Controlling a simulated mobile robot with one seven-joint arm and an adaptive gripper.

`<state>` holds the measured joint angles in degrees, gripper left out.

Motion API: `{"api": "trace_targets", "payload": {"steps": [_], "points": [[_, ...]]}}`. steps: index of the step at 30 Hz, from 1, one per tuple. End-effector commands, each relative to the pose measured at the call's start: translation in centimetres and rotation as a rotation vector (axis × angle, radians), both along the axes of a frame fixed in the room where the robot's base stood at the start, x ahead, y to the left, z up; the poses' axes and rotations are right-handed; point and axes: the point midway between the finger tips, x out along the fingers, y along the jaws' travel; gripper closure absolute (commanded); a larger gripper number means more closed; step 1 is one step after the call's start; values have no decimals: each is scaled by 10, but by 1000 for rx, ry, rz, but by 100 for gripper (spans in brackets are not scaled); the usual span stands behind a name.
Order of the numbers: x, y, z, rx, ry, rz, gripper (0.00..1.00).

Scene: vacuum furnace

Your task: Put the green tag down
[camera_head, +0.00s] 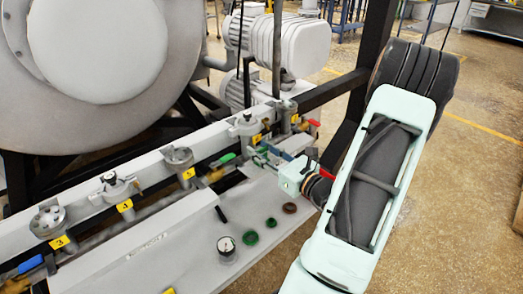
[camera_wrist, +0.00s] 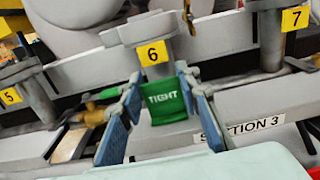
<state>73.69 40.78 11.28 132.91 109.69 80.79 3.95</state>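The green tag (camera_wrist: 168,100), marked "TIGHT", is in the wrist view between the two blue-padded fingers of my gripper (camera_wrist: 162,88). It spans the gap between the fingertips, with its lettering facing the camera, and my gripper appears shut on it. The tag is in front of the post with the yellow "6" label (camera_wrist: 153,53). In the head view my gripper (camera_head: 262,157) is at the right part of the pipe row, and the tag cannot be made out clearly there.
Yellow labels "5" (camera_wrist: 10,96) and "7" (camera_wrist: 295,18) flank the "6". A valve with a green handle (camera_head: 222,159) is left of my gripper. A red handle (camera_head: 314,123) is beyond it. A gauge (camera_head: 226,247), green rings (camera_head: 250,238) and a brown ring (camera_head: 290,208) lie on the ledge.

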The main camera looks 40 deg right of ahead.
Motion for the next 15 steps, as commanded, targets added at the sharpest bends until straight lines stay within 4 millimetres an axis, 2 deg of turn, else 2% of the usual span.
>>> {"api": "trace_targets", "payload": {"steps": [1,4,15], "points": [[0,0,0,0,1,0,63],[0,0,0,0,1,0,52],[0,0,6,-1,0,0,52]]}}
